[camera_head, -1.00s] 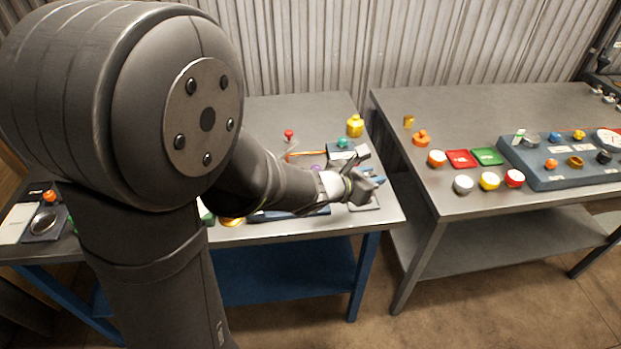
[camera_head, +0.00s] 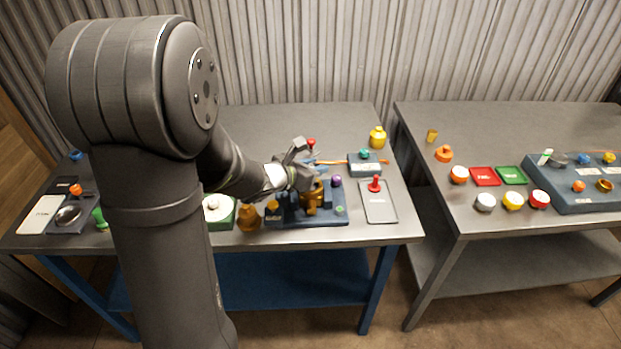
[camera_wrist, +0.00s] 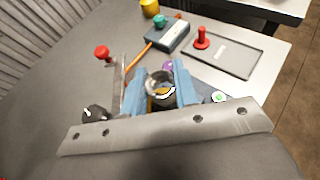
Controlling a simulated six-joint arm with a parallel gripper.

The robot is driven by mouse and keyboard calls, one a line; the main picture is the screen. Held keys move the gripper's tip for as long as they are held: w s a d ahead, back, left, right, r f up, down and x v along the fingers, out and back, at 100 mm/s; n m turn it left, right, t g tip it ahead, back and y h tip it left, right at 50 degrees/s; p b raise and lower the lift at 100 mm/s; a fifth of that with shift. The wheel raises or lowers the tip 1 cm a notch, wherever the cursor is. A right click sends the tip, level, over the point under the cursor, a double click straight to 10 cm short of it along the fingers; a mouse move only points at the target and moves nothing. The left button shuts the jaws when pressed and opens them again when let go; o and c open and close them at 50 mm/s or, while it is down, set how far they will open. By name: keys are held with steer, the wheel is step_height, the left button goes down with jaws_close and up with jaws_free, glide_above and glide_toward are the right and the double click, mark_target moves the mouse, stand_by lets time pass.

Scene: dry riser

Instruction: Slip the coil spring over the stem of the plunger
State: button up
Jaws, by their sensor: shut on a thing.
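My gripper (camera_wrist: 160,88) is shut on a small round metallic piece (camera_wrist: 155,77), seen from above as a ring between the blue fingers, which looks like the coil spring. In the head view my gripper (camera_head: 303,165) is above the brass body on the blue fixture; the spring cannot be made out there. A red piece with a disc base and upright stem (camera_head: 375,184) stands on the grey tray, apart from my gripper; it also shows in the wrist view (camera_wrist: 202,38). It may be the plunger, but I cannot be sure.
The brass body (camera_head: 313,197) stands on the blue fixture (camera_head: 300,220), near a purple knob (camera_head: 336,181). Another red-topped piece (camera_wrist: 102,52) is behind. A dark box with a green knob (camera_head: 364,163) and a yellow container (camera_head: 377,137) are at back right. The rear bench is mostly clear.

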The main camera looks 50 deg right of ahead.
steer(key=shift+w+f, duration=0.4)
steer(key=shift+w, duration=0.2)
steer(key=shift+f, duration=1.95)
steer(key=shift+f, duration=0.15)
steer(key=o, duration=0.9)
steer(key=shift+o, duration=0.2)
steer(key=v, duration=1.2)
